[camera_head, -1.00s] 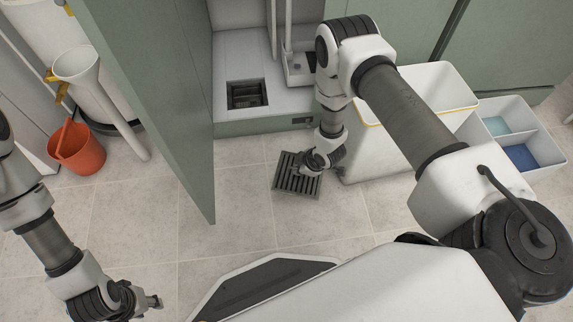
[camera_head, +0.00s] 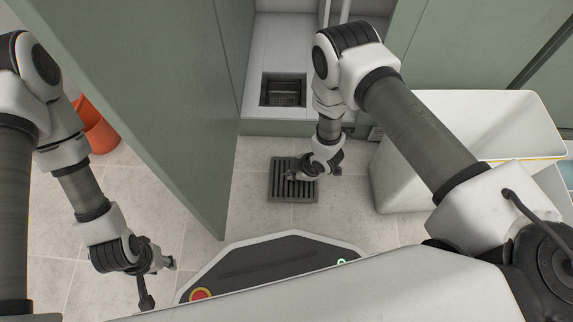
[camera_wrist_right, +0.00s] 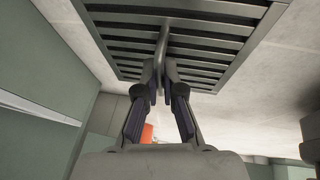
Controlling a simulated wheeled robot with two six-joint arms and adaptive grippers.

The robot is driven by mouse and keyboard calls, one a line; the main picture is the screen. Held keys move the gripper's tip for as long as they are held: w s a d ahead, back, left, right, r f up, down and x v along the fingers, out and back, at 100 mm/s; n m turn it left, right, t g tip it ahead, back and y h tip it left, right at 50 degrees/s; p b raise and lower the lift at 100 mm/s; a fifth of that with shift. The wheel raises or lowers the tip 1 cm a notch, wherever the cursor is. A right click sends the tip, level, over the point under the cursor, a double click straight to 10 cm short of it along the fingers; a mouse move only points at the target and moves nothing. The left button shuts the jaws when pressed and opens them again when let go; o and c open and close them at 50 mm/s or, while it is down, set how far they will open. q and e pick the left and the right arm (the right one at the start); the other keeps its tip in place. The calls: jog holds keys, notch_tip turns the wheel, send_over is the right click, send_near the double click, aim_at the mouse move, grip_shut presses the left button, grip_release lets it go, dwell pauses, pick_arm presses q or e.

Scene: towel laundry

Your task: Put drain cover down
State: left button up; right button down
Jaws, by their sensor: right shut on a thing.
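The drain cover (camera_head: 294,188) is a dark grey slatted square grate, seen over the floor in front of the cabinet's drain. My right gripper (camera_head: 308,172) is shut on its upright handle. In the right wrist view the drain cover (camera_wrist_right: 210,45) spans the top, and the fingers (camera_wrist_right: 160,75) pinch the thin handle in its middle. I cannot tell whether the cover touches the floor. The square drain opening (camera_head: 284,90) in the white cabinet base is uncovered. My left gripper (camera_head: 160,280) is open and empty, low at the left.
A white bin (camera_head: 405,165) stands right of the drain cover. An open green door (camera_head: 150,95) stands between the cabinet and my left arm. An orange bucket (camera_head: 98,128) is at the far left. Bare tiled floor (camera_head: 250,215) surrounds the cover.

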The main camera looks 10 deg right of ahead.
notch_tip(320, 180, down, 3)
jog(key=shift+s+f+b, duration=0.1)
jog(key=shift+f+b, duration=0.05)
jog(key=shift+b, duration=0.9)
jog(key=shift+r, duration=0.2)
jog(key=shift+f, duration=0.25)
jog(key=c, duration=1.3)
grip_release()
jog(key=shift+r, duration=0.1)
jog(key=p+v, duration=0.7)
jog(key=v, duration=0.5)
jog(key=s+d+r+m+g+h, duration=0.1)
jog(key=s+d+r+m+h, duration=0.1)
jog(key=s+m, duration=0.6)
jog(key=s+d+r+m+g+h, duration=0.1)
jog(key=s+d+r+m+g, duration=0.1)
jog(key=s+d+r+m, duration=0.3)
jog(key=s+r+m, duration=0.1)
jog(key=s+m, duration=0.1)
jog(key=s, duration=0.2)
jog(key=shift+s+d+r+m+h, duration=0.2)
jog(key=shift+s+d+m+h, duration=0.05)
jog(key=shift+d+m+h, duration=0.15)
